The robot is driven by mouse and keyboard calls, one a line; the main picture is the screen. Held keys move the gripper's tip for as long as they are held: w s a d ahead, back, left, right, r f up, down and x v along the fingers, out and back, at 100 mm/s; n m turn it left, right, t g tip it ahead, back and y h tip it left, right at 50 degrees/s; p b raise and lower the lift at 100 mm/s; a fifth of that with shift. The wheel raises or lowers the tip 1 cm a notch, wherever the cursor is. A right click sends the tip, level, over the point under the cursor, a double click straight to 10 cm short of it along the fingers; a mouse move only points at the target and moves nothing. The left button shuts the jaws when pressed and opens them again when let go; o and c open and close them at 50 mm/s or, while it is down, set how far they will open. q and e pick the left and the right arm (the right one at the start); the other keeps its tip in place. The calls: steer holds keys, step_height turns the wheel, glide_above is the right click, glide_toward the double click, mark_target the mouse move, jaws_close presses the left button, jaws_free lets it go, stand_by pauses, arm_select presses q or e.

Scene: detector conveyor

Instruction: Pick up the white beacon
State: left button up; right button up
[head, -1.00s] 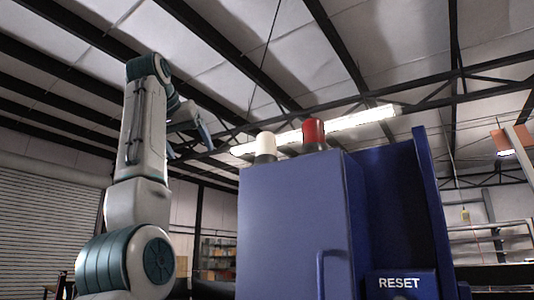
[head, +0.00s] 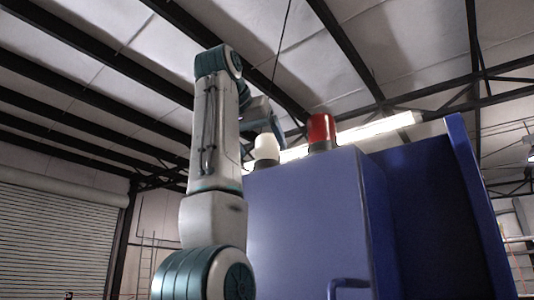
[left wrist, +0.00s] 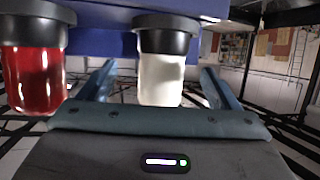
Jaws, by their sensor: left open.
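The white beacon (head: 266,148) with its dark base stands upright on top of the blue cabinet (head: 300,210), left of the red beacon (head: 321,128). My left gripper (head: 277,128) is open and close to the white beacon, beside and slightly above it. The left wrist view appears upside down. There the white beacon (left wrist: 161,75) shows between the two open fingers (left wrist: 158,68), with a gap on each side; I cannot tell how deep it sits between them. My right gripper is not in view.
The red beacon also shows in the left wrist view (left wrist: 33,80), just outside the left-hand finger. A tall blue panel (head: 480,200) rises at the cabinet's right. The cabinet front has a handle (head: 348,285).

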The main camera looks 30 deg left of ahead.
mark_target(262, 153)
arm_select(q)
steer(key=p+x, duration=0.2)
steer(key=x, duration=0.4)
steer(key=shift+s+a, duration=0.1)
steer(key=shift+w+a+f, duration=0.15)
steer(key=shift+w+f, duration=0.05)
steer(key=shift+w, duration=0.1)
steer(key=shift+s, duration=0.15)
steer(key=c, duration=1.2)
steer(key=shift+r, duration=0.15)
